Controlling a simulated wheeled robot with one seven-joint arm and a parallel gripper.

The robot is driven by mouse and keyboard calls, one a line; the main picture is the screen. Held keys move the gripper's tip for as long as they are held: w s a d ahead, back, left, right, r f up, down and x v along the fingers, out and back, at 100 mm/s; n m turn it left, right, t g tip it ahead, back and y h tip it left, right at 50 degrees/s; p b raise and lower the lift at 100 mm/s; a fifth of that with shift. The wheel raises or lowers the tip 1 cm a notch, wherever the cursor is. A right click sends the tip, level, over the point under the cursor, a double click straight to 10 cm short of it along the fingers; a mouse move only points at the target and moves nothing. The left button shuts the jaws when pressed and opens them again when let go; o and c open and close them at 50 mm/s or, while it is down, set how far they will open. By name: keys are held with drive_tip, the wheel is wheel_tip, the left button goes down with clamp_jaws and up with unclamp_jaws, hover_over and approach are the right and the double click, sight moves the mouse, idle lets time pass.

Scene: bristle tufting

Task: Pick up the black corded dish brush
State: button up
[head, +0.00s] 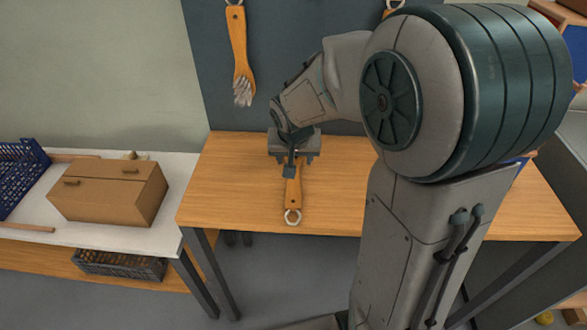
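A brush-like tool with an orange-brown handle (292,197) lies on the wooden table (235,177), its metal ring toward the front edge. Its far end is hidden under my gripper. My gripper (291,168) is above and over that far end, pointing down. Its fingers are small and partly hidden, so I cannot tell whether they are open or shut on the tool. No black brush with a cord can be made out. A similar orange brush (238,45) with grey bristles hangs on the dark panel (285,60) behind the table.
A dark crate (120,265) is on the shelf below. The wooden table left of the tool is clear. My arm hides much of the right side.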

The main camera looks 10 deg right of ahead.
drive_tip(key=shift+b+x, duration=0.45)
drive_tip(key=shift+x, duration=2.55)
drive_tip(key=shift+w+r, duration=0.1)
drive_tip(key=shift+w, duration=0.05)
drive_tip(key=shift+c, duration=0.3)
drive_tip(key=c, duration=1)
